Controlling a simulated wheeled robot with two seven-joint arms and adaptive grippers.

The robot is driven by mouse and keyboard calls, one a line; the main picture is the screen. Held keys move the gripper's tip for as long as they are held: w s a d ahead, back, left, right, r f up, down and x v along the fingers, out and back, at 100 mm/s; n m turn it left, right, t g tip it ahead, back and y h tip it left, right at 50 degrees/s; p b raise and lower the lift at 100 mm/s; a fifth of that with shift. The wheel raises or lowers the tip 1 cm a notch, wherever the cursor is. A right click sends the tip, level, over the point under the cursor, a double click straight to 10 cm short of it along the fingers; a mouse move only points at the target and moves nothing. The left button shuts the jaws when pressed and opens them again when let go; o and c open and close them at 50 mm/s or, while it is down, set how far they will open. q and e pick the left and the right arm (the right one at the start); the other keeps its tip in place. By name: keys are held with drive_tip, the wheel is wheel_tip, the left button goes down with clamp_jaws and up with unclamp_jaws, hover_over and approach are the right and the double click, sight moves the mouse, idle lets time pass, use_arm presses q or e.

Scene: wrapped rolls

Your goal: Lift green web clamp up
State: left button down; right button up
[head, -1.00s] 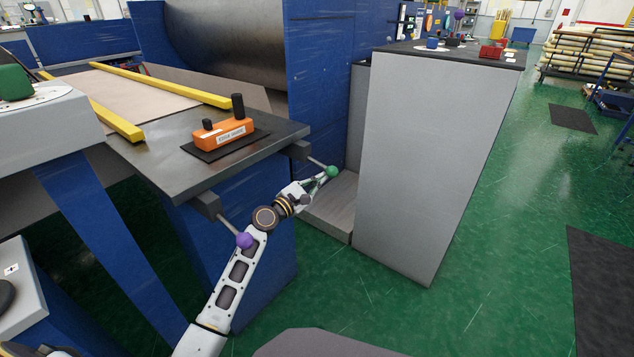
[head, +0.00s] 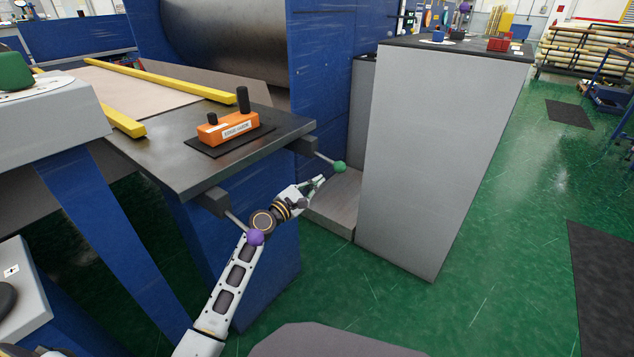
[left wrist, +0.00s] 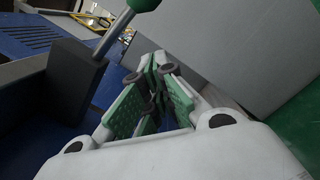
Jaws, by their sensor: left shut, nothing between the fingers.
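The green web clamp is a short metal lever with a green ball knob (head: 340,167), sticking out from a dark bracket under the right end of the grey table. It points outward and slopes slightly down. My left gripper (head: 319,181) is just below and left of the knob, apart from it, with its fingers shut and empty. In the left wrist view the green knob (left wrist: 144,4) is cut off at the top edge, above and left of the shut fingers (left wrist: 153,85). My right gripper is not in view.
A similar lever with a purple knob (head: 256,237) is at the near corner, beside my left forearm. An orange block (head: 228,128) lies on the table top (head: 180,160). A tall grey cabinet (head: 430,150) stands close on the right.

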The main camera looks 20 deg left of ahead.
use_arm(q)
drive_tip(key=p+v, duration=0.1)
drive_tip(key=v, duration=0.7)
drive_tip(key=shift+s, duration=0.2)
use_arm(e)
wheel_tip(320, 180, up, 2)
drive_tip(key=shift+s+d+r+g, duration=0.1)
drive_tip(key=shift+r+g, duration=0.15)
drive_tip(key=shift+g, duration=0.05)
use_arm(q)
drive_tip(key=shift+a, duration=0.1)
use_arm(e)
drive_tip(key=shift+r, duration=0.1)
use_arm(q)
drive_tip(key=shift+f, duration=0.1)
